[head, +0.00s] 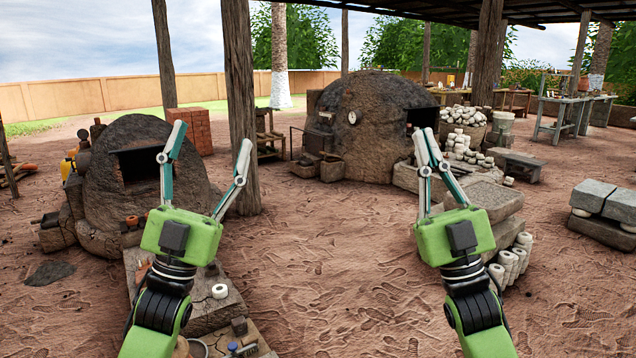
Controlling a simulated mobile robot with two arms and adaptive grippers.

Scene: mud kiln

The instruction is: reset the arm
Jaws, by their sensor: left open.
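My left gripper (209,142) is on the left of the head view, raised and pointing away from me. Its two fingers are spread wide and nothing is between them. My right gripper (425,133) is right of centre, also raised and pointing away. Its fingertips are close together and I see nothing held between them. Both arms come up from the bottom edge, side by side and well apart. Neither gripper appears to touch anything.
A small mud kiln (122,200) stands behind my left gripper, near a wooden post (240,90). A larger domed kiln (370,125) is further back. A low stone platform (205,312) lies below my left arm. Stone blocks (485,197) stand by my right gripper. Bare ground (340,260) lies between my arms.

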